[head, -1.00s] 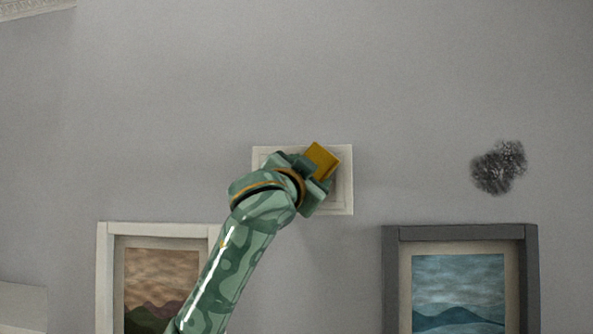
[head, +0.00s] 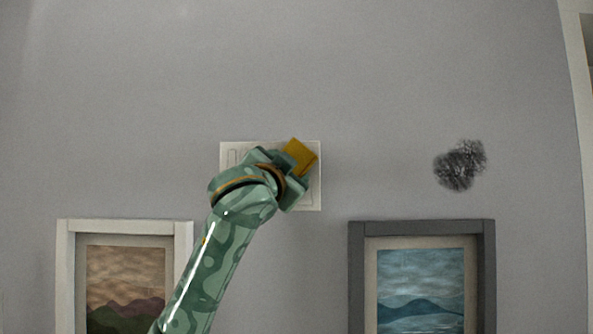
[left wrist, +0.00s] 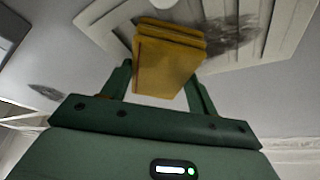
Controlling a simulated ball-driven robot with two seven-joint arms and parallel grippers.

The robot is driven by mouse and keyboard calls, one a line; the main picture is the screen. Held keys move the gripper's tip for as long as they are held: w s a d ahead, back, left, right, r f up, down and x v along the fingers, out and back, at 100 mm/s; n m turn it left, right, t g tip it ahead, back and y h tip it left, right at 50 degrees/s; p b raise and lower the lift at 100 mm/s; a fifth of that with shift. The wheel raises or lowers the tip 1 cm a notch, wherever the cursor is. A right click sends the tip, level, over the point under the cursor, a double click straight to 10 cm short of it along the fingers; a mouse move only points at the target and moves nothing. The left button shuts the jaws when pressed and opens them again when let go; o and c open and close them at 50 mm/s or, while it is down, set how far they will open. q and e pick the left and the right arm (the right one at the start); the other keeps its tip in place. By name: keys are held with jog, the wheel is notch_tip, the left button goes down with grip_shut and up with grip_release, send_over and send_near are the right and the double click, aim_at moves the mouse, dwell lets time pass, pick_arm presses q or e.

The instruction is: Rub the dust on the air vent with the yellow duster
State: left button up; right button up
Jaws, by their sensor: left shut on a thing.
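The white air vent (head: 314,198) is on the grey wall, partly hidden behind my left gripper and forearm in the head view. My left gripper (head: 284,172) is shut on the yellow duster (head: 300,157), in front of the vent. In the left wrist view the duster (left wrist: 168,62) sits between the two fingers of the gripper (left wrist: 163,92). The vent (left wrist: 110,22) spreads behind it, with a dark dust patch (left wrist: 232,36) on its slats, just right of the duster. Whether the duster touches the vent is unclear. My right gripper is not in view.
A second dark dust smudge (head: 460,166) is on the bare wall to the right. A white-framed picture (head: 66,270) hangs below left and a dark-framed picture (head: 357,275) below right. The wall above the vent is clear.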

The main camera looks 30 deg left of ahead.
pick_arm(q)
jog(key=s+a, duration=0.5)
jog(key=a, duration=0.4)
jog(key=shift+b, duration=0.3)
jog(key=shift+f, duration=0.1)
jog(key=s+d, duration=0.2)
jog(key=s, duration=0.3)
jog(key=shift+d, duration=0.4)
